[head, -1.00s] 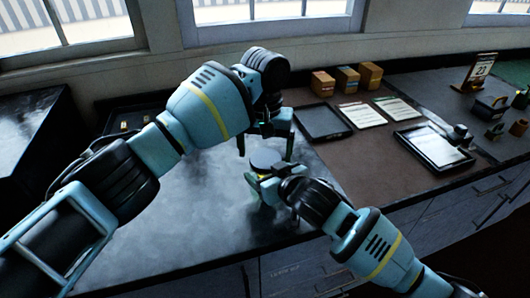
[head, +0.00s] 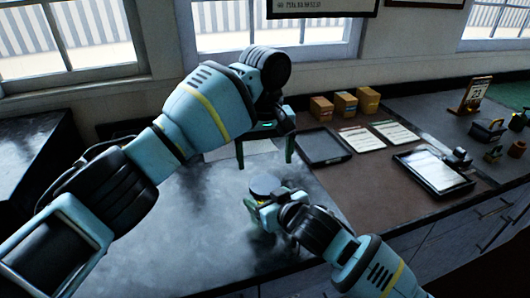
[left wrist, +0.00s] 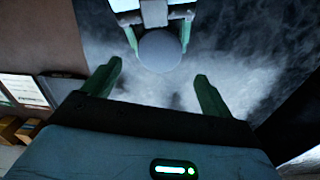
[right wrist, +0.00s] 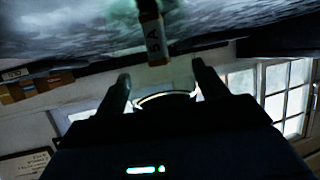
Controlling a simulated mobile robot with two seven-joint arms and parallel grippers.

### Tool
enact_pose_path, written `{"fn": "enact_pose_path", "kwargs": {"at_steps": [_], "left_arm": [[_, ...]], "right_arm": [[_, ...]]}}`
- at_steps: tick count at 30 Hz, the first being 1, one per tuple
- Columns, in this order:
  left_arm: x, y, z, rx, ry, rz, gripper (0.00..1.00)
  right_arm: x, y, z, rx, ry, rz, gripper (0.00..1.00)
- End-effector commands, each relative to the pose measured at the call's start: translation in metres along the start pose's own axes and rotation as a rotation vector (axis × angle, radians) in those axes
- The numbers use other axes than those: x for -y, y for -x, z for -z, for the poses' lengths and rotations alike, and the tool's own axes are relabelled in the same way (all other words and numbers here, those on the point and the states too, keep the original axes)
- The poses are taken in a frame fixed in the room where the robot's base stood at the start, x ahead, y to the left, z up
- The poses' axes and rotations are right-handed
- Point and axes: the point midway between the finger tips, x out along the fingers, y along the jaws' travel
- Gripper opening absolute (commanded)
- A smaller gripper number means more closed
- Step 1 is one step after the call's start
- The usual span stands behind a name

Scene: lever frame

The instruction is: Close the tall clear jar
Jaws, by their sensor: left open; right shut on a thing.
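The tall clear jar (head: 262,216) stands on the dark, glossy counter, partly hidden by my right gripper. A flat grey disc that looks like its lid (head: 265,186) is at its top; the disc also shows in the left wrist view (left wrist: 160,51). I cannot tell whether it is fastened. My right gripper (head: 268,203) is shut on the jar, and the jar's clear wall shows between its fingers in the right wrist view (right wrist: 163,88). My left gripper (head: 265,160) is open and empty, fingers pointing down, above and apart from the disc.
A pale sheet (head: 230,150) lies behind my left gripper. A black tray (head: 323,147), papers, a tablet (head: 434,171) and three small boxes (head: 345,104) are to the right. The counter's left part (head: 170,220) is clear.

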Motion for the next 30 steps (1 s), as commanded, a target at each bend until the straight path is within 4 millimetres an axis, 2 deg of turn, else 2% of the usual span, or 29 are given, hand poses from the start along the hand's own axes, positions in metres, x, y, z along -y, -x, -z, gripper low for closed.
{"fn": "enact_pose_path", "kwargs": {"at_steps": [6, 17, 20, 30], "left_arm": [[0.000, 0.008, 0.000, 0.000, 0.111, -0.001, 0.85], [0.000, 0.006, 0.000, 0.001, 0.114, -0.001, 0.85], [0.000, 0.000, 0.000, 0.001, 0.114, 0.000, 0.85], [0.000, -0.047, 0.000, 0.001, 0.114, 0.000, 0.85]], "right_arm": [[0.001, 0.000, 0.000, 0.000, 0.000, 0.001, 0.08], [0.000, 0.000, 0.000, 0.001, 0.000, 0.001, 0.08], [0.000, 0.000, 0.000, 0.000, 0.000, 0.001, 0.08], [0.000, 0.000, 0.000, 0.000, 0.000, 0.001, 0.08]]}}
